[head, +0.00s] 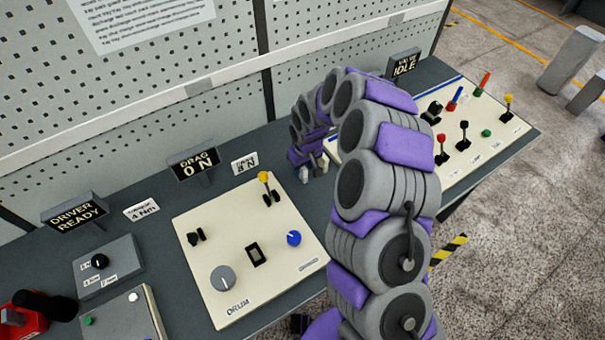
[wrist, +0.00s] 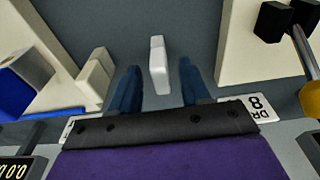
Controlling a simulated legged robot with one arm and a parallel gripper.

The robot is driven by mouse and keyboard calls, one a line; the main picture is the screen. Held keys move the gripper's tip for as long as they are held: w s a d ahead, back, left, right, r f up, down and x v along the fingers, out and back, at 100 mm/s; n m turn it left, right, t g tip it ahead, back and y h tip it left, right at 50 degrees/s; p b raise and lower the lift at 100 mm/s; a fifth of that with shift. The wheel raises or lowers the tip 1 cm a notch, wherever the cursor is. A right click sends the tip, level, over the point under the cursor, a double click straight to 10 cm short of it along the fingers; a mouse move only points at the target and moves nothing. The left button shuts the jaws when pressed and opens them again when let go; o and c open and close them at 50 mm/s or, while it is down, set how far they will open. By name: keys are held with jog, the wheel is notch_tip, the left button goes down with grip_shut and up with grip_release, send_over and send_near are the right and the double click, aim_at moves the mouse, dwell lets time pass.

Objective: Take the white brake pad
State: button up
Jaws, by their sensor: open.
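The white brake pad (wrist: 158,65) is a small pale upright block on the grey bench, in the upper middle of the wrist view. My gripper (wrist: 159,72) is open, with one blue finger on each side of the pad and a visible gap to both. The gripper is not closed on it. In the head view my gripper (head: 310,163) is low over the bench, behind the cream drum panel. Small pale shapes show under it there, but I cannot tell the pad from the fingers. A beige block (wrist: 95,78) stands outside the left finger in the wrist view.
The cream drum panel (head: 250,225) with knobs and levers lies left of my arm. Another lever panel (head: 455,165) lies to the right. Signs (head: 194,163) and a perforated wall (head: 150,90) stand behind. Grey bench shows between the panels.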

notch_tip(320, 180, down, 2)
jog(key=shift+a+f, duration=0.1)
jog(key=shift+c, duration=0.5)
grip_shut()
